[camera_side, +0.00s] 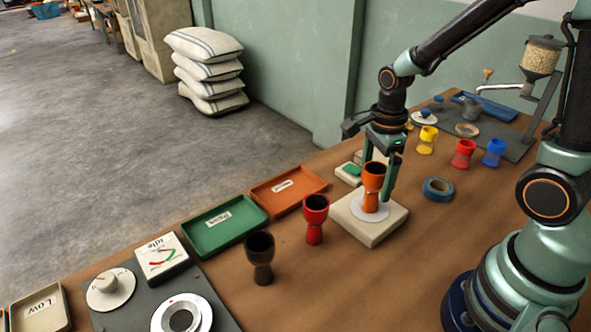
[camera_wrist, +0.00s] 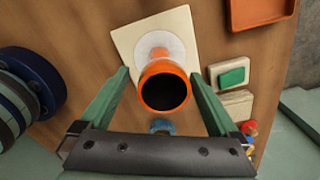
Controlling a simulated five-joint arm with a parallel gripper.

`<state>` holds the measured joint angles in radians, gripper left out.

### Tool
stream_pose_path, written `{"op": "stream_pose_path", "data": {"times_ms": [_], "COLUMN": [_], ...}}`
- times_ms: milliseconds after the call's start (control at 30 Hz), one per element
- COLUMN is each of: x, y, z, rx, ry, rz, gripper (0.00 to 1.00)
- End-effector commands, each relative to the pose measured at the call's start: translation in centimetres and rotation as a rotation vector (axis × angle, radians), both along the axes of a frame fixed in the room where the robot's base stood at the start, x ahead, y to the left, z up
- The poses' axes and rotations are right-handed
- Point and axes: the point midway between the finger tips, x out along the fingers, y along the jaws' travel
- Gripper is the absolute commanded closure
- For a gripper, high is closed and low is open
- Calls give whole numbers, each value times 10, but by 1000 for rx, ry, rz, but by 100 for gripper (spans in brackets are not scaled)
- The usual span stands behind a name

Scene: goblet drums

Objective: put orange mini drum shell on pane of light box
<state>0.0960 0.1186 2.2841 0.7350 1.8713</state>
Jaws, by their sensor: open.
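The orange mini drum shell (camera_side: 373,176) stands upright on the round white pane (camera_side: 360,211) of the cream light box (camera_side: 374,234). In the wrist view I look down into the dark mouth of the orange shell (camera_wrist: 143,76), with the pane (camera_wrist: 160,41) and the light box (camera_wrist: 125,35) behind it. My gripper (camera_side: 376,185) is open, with one finger on either side of the shell. In the wrist view, gaps show between the shell and both fingers of my gripper (camera_wrist: 159,75). The shell's lower part is partly hidden in the wrist view.
A red drum shell (camera_side: 315,217) and a black one (camera_side: 262,259) stand left of the light box. Green (camera_side: 222,238) and orange (camera_side: 290,201) trays lie behind them. A green-topped block (camera_side: 348,175) and blue tape roll (camera_side: 438,190) are close by. Yellow, red and blue shells stand farther right.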

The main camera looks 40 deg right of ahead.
Motion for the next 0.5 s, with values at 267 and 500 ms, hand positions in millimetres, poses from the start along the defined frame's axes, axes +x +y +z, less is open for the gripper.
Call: {"op": "stream_pose_path", "data": {"times_ms": [267, 500], "x": [1, 1], "y": [0, 0], "z": [59, 92], "rx": [-1, -1], "ry": [-8, -4], "rz": [0, 0], "gripper": [3, 3]}}
